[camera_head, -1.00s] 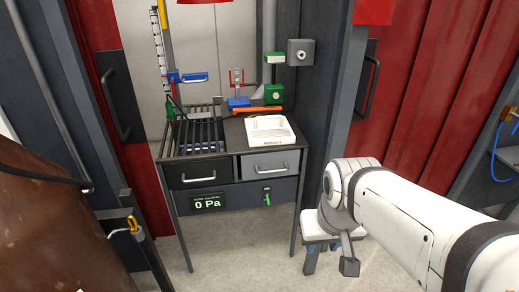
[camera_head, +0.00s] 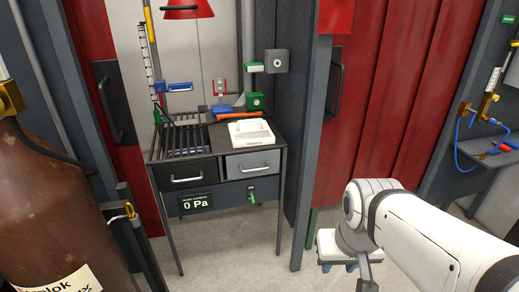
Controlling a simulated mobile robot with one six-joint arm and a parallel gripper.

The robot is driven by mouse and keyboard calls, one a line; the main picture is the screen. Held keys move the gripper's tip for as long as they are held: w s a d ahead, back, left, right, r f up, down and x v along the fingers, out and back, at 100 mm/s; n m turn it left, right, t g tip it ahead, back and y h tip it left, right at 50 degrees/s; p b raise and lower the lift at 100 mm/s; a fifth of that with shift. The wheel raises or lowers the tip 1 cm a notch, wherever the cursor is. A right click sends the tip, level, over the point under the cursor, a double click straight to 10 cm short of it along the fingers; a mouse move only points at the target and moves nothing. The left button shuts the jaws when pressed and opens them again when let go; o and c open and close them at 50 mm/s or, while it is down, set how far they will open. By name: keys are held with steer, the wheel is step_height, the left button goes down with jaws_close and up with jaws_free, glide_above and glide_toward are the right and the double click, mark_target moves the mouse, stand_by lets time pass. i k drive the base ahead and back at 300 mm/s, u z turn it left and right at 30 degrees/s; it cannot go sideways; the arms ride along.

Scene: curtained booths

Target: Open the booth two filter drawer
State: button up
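The booth bench ahead (camera_head: 215,139) has two drawers side by side. The left drawer (camera_head: 179,174) has a black front with a silver bar handle, and the right drawer (camera_head: 253,163) has a grey front with a similar handle. Both look shut. No readable label tells me which is the filter drawer. A display (camera_head: 196,202) below reads 0 Pa, and a green-handled switch (camera_head: 252,196) is to its right. My white arm is at the lower right, apart from the bench. I cannot make out my gripper's fingers.
A white device (camera_head: 250,132) and an orange-red tool lie on the bench top. A large brown bottle (camera_head: 55,215) and a dark post stand close at left. A white-topped stool (camera_head: 330,245) is by my arm. Red curtains (camera_head: 375,105) flank the booth. Floor before the bench is clear.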

mark_target(255, 163)
steer(key=i, duration=1)
